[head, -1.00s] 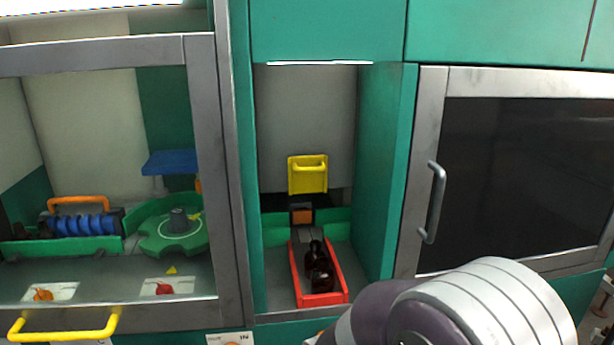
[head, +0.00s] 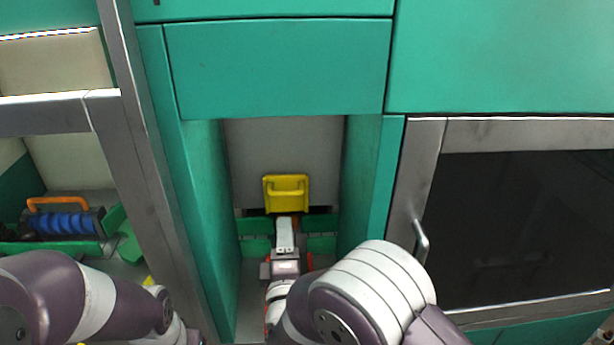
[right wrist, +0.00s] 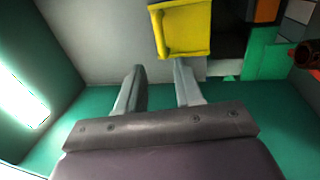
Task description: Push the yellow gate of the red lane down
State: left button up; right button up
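The yellow gate (head: 286,193) is raised at the back of the narrow green bay in the head view. It also shows at the top of the right wrist view (right wrist: 182,28), just beyond my right fingers. My right gripper (right wrist: 159,68) is open and empty, its two fingertips apart. In the head view the right gripper (head: 286,222) reaches into the bay, just below the gate; I cannot tell whether they touch. The red lane (head: 310,262) is mostly hidden under my right arm. A dark amber bottle (right wrist: 304,54) shows at the right edge of the wrist view. My left gripper is out of view.
Green side walls (head: 209,220) close in the bay on both sides. A grey-framed dark door with a handle (head: 420,242) stands to the right. A blue ribbed part with an orange handle (head: 58,205) sits in the left compartment.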

aim_at(285, 195)
jog(key=w+p, duration=0.1)
jog(key=w, duration=0.2)
jog(key=w+r+p, duration=0.1)
jog(key=w, duration=0.3)
jog(key=w+p, duration=0.1)
jog(key=w, duration=0.2)
jog(key=shift+w+d+r+p, duration=0.2)
jog(key=shift+w+r+p, duration=0.1)
jog(key=shift+w+r, duration=0.1)
jog(key=shift+a, duration=0.2)
jog(key=shift+w, duration=0.1)
jog(key=shift+w+d, duration=0.1)
grip_shut()
jog(key=shift+f, duration=0.15)
